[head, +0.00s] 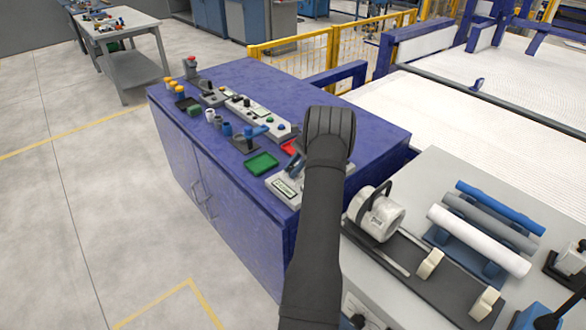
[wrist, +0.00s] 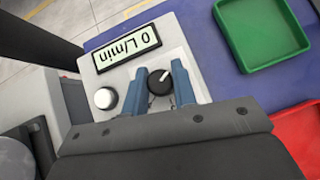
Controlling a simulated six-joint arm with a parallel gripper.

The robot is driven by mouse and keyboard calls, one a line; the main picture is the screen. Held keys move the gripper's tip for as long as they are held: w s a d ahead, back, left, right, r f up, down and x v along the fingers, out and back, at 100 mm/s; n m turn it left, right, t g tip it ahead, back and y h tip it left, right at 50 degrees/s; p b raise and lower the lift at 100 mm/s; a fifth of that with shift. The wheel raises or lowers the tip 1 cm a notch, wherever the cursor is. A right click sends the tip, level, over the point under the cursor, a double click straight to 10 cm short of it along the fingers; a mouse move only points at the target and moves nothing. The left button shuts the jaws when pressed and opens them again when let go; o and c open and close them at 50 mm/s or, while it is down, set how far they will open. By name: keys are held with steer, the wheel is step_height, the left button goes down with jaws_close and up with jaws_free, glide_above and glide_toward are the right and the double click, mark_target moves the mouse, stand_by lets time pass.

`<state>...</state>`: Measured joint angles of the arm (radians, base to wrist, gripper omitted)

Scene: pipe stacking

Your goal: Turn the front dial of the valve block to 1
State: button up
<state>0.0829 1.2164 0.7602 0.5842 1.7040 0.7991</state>
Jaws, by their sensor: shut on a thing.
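The valve block (wrist: 130,75) is a light grey box on the blue cabinet. Its display (wrist: 127,47) reads "0 L/min", upside down in the wrist view. A black dial (wrist: 160,86) with a white pointer line sits beside the display; the line points up and right in the wrist view. My gripper (wrist: 160,74) has its two blue fingers shut on the dial, one on each side. In the head view the valve block (head: 284,188) shows at the cabinet's near end, with the dial hidden by my dark arm.
A white round button (wrist: 106,98) is on the same block. A green tray (head: 262,163) and a red tray (head: 290,147) lie close by. Several small parts and a control box (head: 258,117) stand farther back. A bench with pipes (head: 480,240) is at the right.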

steer(key=o, duration=1)
steer(key=v, duration=1.2)
steer(key=shift+s+a+f, duration=0.1)
steer(key=x, duration=1.1)
steer(key=shift+s+a+f, duration=0.1)
steer(key=shift+a+f, duration=0.15)
steer(key=shift+d, duration=0.1)
